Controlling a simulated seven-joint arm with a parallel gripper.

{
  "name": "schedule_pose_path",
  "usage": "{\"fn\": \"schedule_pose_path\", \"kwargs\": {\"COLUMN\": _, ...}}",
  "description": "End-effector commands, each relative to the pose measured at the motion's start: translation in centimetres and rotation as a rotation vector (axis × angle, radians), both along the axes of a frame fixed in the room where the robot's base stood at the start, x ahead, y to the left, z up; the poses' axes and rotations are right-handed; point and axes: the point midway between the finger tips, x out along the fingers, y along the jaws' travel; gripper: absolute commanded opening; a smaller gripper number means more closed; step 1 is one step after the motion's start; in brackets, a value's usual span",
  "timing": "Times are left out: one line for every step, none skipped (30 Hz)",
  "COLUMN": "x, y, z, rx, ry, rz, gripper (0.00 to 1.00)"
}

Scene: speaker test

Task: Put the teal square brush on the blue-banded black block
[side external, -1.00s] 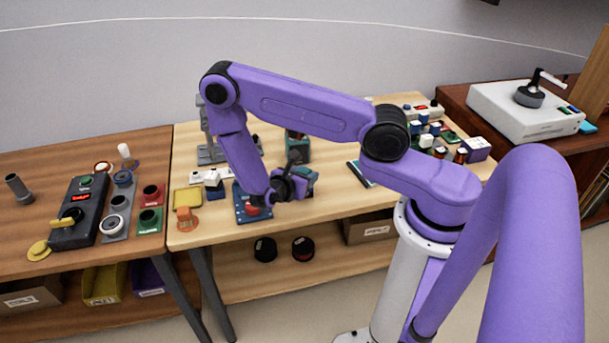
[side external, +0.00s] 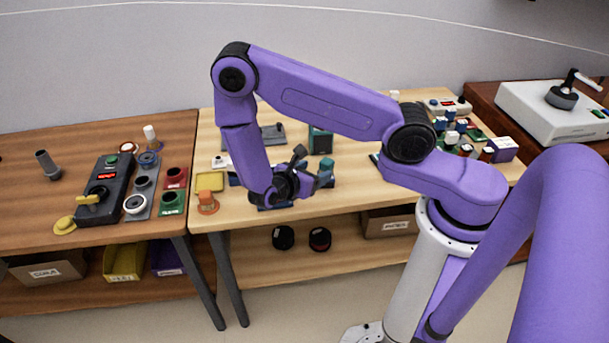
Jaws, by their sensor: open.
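My gripper (side external: 322,178) is low over the front middle of the light wooden table, turned toward the right. It is open, but its fingers are small and partly hidden by my wrist. A small teal piece (side external: 327,164) shows right at the fingers; I cannot tell whether it is the teal square brush or whether it lies between or behind them. A blue base (side external: 275,207) lies under my wrist, mostly hidden. I cannot make out the blue-banded black block for certain.
A dark teal device (side external: 320,141) stands behind my gripper. A yellow tray (side external: 209,182) and an orange piece (side external: 207,203) lie at the table's left edge. Several small blocks (side external: 452,130) crowd the right end. Bare wood lies right of my gripper.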

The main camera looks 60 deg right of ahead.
Motion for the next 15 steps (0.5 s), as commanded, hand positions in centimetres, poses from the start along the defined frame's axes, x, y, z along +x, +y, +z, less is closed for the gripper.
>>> {"fn": "schedule_pose_path", "kwargs": {"x": 0.1, "y": 1.0, "z": 0.4, "rx": 0.002, "ry": -0.004, "rz": 0.004, "gripper": 0.66}}
{"fn": "schedule_pose_path", "kwargs": {"x": 0.0, "y": 1.4, "z": 0.5, "rx": 0.002, "ry": -0.003, "rz": 0.002, "gripper": 0.66}}
{"fn": "schedule_pose_path", "kwargs": {"x": 0.1, "y": 1.9, "z": 0.8, "rx": 0.002, "ry": -0.002, "rz": 0.003, "gripper": 0.66}}
{"fn": "schedule_pose_path", "kwargs": {"x": 0.1, "y": 2.3, "z": 0.9, "rx": 0.001, "ry": -0.003, "rz": 0.002, "gripper": 0.66}}
{"fn": "schedule_pose_path", "kwargs": {"x": 0.1, "y": 2.6, "z": 1.1, "rx": 0.002, "ry": -0.003, "rz": 0.002, "gripper": 0.66}}
{"fn": "schedule_pose_path", "kwargs": {"x": 0.0, "y": 3.0, "z": 1.2, "rx": 0.002, "ry": -0.002, "rz": 0.001, "gripper": 0.66}}
{"fn": "schedule_pose_path", "kwargs": {"x": 0.0, "y": 3.2, "z": 1.3, "rx": 0.001, "ry": -0.001, "rz": 0.001, "gripper": 0.66}}
{"fn": "schedule_pose_path", "kwargs": {"x": 0.0, "y": 3.4, "z": 1.4, "rx": 0.001, "ry": 0.0, "rz": 0.001, "gripper": 0.66}}
{"fn": "schedule_pose_path", "kwargs": {"x": 0.0, "y": 3.6, "z": 1.5, "rx": 0.001, "ry": 0.0, "rz": 0.001, "gripper": 0.66}}
{"fn": "schedule_pose_path", "kwargs": {"x": 0.0, "y": 3.8, "z": 1.6, "rx": 0.001, "ry": -0.002, "rz": -0.001, "gripper": 0.66}}
{"fn": "schedule_pose_path", "kwargs": {"x": 0.0, "y": 3.9, "z": 1.7, "rx": 0.004, "ry": -0.004, "rz": -0.003, "gripper": 0.66}}
{"fn": "schedule_pose_path", "kwargs": {"x": 0.0, "y": 4.0, "z": 1.9, "rx": 0.01, "ry": -0.01, "rz": -0.006, "gripper": 0.66}}
{"fn": "schedule_pose_path", "kwargs": {"x": 0.0, "y": 4.1, "z": 2.2, "rx": 0.017, "ry": -0.017, "rz": -0.01, "gripper": 0.66}}
{"fn": "schedule_pose_path", "kwargs": {"x": 0.1, "y": 4.2, "z": 2.5, "rx": 0.028, "ry": -0.027, "rz": -0.016, "gripper": 0.66}}
{"fn": "schedule_pose_path", "kwargs": {"x": 0.0, "y": 4.4, "z": 2.9, "rx": 0.046, "ry": -0.044, "rz": -0.025, "gripper": 0.66}}
